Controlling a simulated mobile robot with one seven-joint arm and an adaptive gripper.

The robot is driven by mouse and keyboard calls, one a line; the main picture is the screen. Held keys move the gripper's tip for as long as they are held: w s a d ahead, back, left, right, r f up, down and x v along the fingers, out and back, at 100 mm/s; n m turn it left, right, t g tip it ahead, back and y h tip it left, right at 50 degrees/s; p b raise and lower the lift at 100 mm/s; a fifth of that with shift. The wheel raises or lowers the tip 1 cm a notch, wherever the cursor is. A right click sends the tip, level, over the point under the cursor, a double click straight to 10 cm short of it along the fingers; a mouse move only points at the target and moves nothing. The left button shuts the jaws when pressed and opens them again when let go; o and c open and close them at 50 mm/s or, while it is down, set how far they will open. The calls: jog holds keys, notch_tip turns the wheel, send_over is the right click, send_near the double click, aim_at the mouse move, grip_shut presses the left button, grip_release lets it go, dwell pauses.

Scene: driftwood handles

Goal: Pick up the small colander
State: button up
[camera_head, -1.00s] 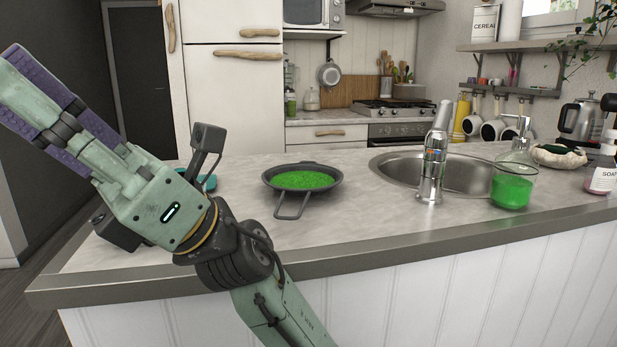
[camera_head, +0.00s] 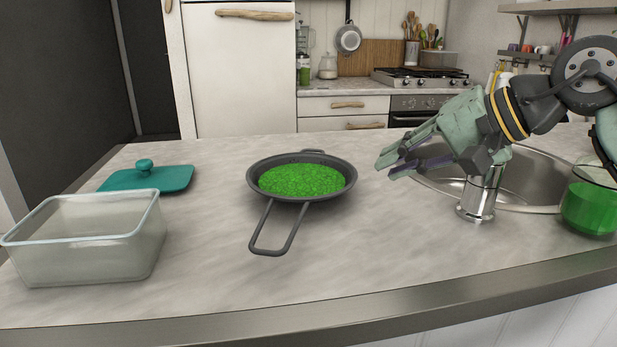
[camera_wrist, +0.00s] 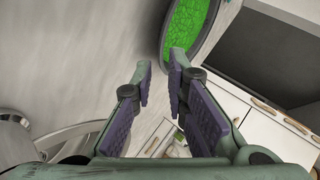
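The small colander (camera_head: 261,222) is dark grey and round, with a long loop handle toward the front edge and a small loop at the back. It sits on the counter, filled with something bright green (camera_head: 300,179). In the wrist view the colander shows at the top, cut off by the frame, its green contents (camera_wrist: 188,28) beyond the fingertips. My gripper (camera_head: 387,167) is right of the colander, apart from its rim, pointing left toward it. In the wrist view my gripper (camera_wrist: 160,68) has its fingers apart with nothing between them.
A clear container (camera_head: 95,250) stands at the left front, with a teal lid (camera_head: 150,179) behind it. A metal faucet (camera_head: 478,200) and sink (camera_head: 535,170) are at the right, close to my arm. A glass with green liquid (camera_head: 590,205) stands further right. The counter front is clear.

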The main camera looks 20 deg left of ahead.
aim_at(351, 178)
jog(key=x, duration=0.3)
jog(key=shift+s+a+f, duration=0.1)
jog(key=shift+s+a, duration=0.1)
jog(key=shift+a, duration=0.2)
jog(key=p+x, duration=0.1)
jog(key=x, duration=0.4)
jog(key=shift+w+a, duration=0.2)
jog(key=shift+a, duration=0.15)
grip_shut()
jog(key=shift+r, duration=1.8)
jog(key=s+d+b, duration=0.1)
jog(key=s+d, duration=0.2)
jog(key=s, duration=0.1)
jog(key=s+d+r+b, duration=0.1)
jog(key=s+d, duration=0.2)
jog(key=s, duration=0.1)
jog(key=s+d+b, duration=0.1)
jog(key=s+d, duration=0.3)
jog(key=shift+s+r, duration=0.1)
jog(key=shift+r, duration=0.1)
